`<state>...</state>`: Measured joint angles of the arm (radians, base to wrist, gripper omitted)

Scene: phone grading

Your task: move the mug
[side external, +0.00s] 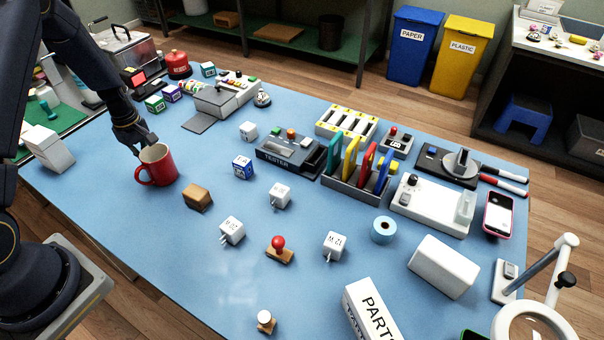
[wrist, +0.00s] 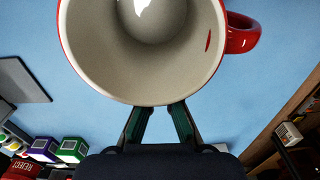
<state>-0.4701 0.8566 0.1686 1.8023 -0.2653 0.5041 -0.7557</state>
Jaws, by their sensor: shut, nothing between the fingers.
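The red mug (side external: 160,167) stands upright on the blue table at the left in the side external view, its handle to the left. In the wrist view the mug (wrist: 226,42) fills the top middle, its pale inside showing and its handle at the right. My gripper (side external: 146,146) is at the mug's far side, close to the rim. In the wrist view my gripper (wrist: 160,106) has its two dark green fingers leaning together just at the rim's edge, with nothing between them. The fingertips are partly hidden by the mug, and I cannot tell whether they touch it.
A brown block (side external: 197,197) sits right of the mug. A white box (side external: 48,149) stands at the table's left edge. Small cubes (side external: 155,103) and a grey device (side external: 222,99) lie beyond. The blue table (side external: 130,225) is bare in front of the mug.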

